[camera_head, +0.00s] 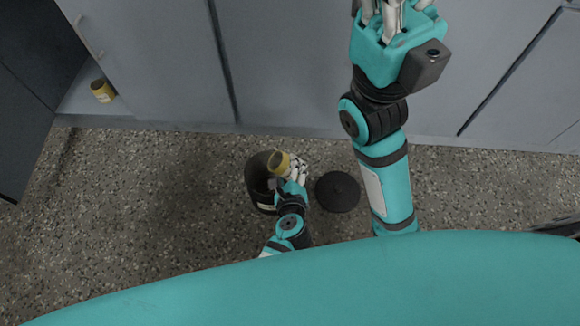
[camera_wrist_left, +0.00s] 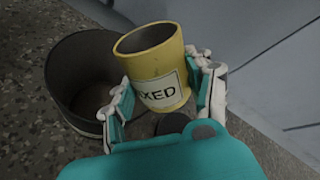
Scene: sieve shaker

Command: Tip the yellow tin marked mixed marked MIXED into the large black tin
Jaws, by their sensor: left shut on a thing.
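My left gripper (camera_head: 293,170) is shut on the yellow tin (camera_head: 279,162), with a finger on each side of it. In the left wrist view the tin (camera_wrist_left: 157,62) is slightly tilted, and its label shows "XED", with the start hidden by a finger. Its open mouth is dark, and I cannot make out contents. The large black tin (camera_head: 259,185) stands open on the floor. In the left wrist view it (camera_wrist_left: 62,92) is left of the yellow tin, which is above and beside its rim. My right gripper (camera_head: 394,14) is at the top edge, partly cut off.
A round black lid (camera_head: 337,191) lies on the speckled floor right of the black tin. Another yellow tin (camera_head: 102,91) stands on a ledge at the far left. Grey cabinet fronts (camera_head: 290,60) close off the back. The floor on the left is clear.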

